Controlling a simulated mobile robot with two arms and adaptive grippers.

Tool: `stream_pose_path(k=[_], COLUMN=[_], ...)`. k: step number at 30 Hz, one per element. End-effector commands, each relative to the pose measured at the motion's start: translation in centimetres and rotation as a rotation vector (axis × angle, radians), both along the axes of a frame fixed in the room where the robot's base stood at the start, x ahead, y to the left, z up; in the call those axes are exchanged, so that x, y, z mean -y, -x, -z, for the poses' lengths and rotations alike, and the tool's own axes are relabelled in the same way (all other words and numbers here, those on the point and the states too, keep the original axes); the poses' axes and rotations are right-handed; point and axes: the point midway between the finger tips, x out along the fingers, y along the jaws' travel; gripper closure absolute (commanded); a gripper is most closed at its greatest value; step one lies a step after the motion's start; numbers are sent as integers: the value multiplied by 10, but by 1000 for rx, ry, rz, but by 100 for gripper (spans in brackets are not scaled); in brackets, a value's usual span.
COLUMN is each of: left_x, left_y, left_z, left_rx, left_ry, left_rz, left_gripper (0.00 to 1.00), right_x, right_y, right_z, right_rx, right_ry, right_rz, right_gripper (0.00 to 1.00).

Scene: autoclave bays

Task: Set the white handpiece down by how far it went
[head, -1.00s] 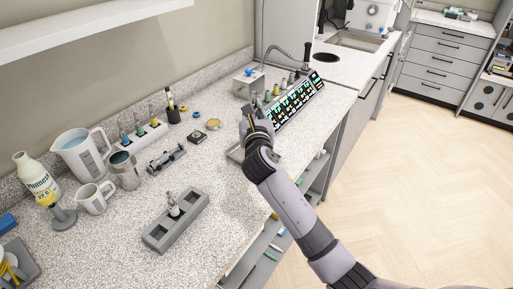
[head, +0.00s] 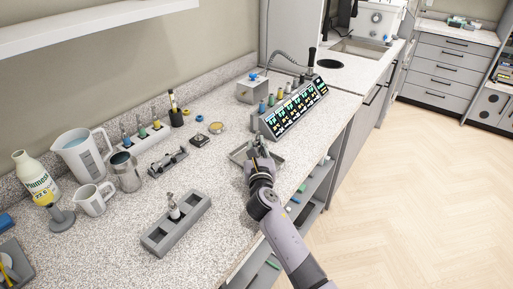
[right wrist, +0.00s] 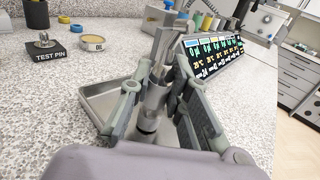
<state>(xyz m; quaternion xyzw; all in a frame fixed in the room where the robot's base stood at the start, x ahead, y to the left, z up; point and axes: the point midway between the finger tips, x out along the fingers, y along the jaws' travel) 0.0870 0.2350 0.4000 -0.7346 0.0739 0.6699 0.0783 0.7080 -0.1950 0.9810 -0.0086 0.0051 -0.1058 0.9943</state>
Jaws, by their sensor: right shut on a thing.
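My right gripper (head: 258,150) is over the shallow metal tray (head: 276,169) beside the display unit (head: 293,110). In the right wrist view its fingers (right wrist: 156,92) are closed around an upright, pale grey cylindrical handpiece (right wrist: 153,98). The tray (right wrist: 98,101) shows below and behind it. The fingers hide part of the handpiece, and I cannot tell whether its lower end touches the tray. Another silver handpiece (head: 173,208) stands in the grey slotted block (head: 182,231). My left gripper is not in view.
Coloured cylinders stand along the display unit's back. A white rack (head: 150,138) holds banded handpieces. The test pin block (head: 200,140) and a round tin (head: 216,127) lie left of the tray. A jug (head: 82,152) and mug (head: 92,200) stand left. Counter between block and tray is clear.

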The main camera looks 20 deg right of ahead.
Motion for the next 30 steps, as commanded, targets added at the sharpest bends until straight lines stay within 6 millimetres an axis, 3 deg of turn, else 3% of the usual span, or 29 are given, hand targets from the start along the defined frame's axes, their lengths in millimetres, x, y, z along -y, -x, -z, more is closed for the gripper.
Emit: stream_pose_path(k=[5, 6, 15, 25, 30], left_x=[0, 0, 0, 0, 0], left_y=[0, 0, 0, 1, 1], left_z=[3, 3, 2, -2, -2], left_rx=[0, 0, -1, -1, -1], left_ry=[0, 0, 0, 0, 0], left_rz=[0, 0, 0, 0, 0], left_gripper=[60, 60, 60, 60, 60], right_x=[0, 0, 0, 0, -4], right_y=[0, 0, 0, 0, 24], right_z=[4, 3, 3, -2, 1], right_rx=[1, 1, 0, 0, -2], right_ry=[2, 1, 1, -1, 1], right_rz=[0, 0, 0, 0, 0], right_gripper=[100, 81, 62, 62, 62])
